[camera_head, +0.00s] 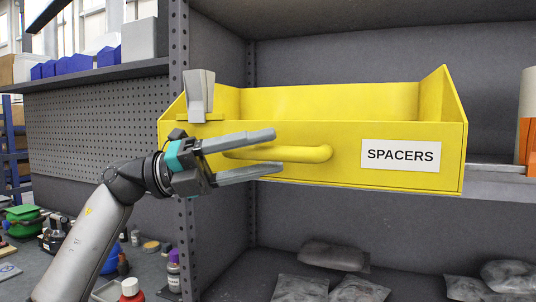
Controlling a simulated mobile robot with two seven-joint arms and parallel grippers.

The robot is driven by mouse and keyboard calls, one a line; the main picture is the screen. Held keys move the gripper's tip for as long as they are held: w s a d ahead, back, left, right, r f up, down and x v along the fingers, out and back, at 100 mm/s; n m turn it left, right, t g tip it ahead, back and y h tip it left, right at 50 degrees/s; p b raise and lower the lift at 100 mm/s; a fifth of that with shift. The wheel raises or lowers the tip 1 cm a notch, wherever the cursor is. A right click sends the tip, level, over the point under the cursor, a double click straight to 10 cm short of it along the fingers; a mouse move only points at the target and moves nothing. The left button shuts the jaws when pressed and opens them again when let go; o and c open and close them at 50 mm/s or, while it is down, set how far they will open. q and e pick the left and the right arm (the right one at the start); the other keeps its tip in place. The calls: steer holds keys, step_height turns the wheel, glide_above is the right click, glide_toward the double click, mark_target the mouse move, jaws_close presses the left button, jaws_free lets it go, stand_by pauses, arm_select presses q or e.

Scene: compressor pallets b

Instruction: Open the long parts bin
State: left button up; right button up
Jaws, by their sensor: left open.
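A long yellow parts bin (345,168) labelled SPACERS sits on a grey shelf in the middle of the head view. A yellow bar handle (315,153) runs across its front, left of the label. A grey clip-like piece (199,92) stands at the bin's front left top edge. My left gripper (278,152) is open in front of the bin. One finger shows above the handle and one below it, with the bar between them. I cannot tell whether the fingers touch it. My right gripper is not in view.
The bin's shelf (500,181) continues right, with an orange and white object (527,125). Bagged parts (333,255) lie below. Bottles (173,270) stand at lower left.

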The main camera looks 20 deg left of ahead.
arm_select(q)
steer(key=b+v, duration=0.2)
steer(key=v, duration=1.2)
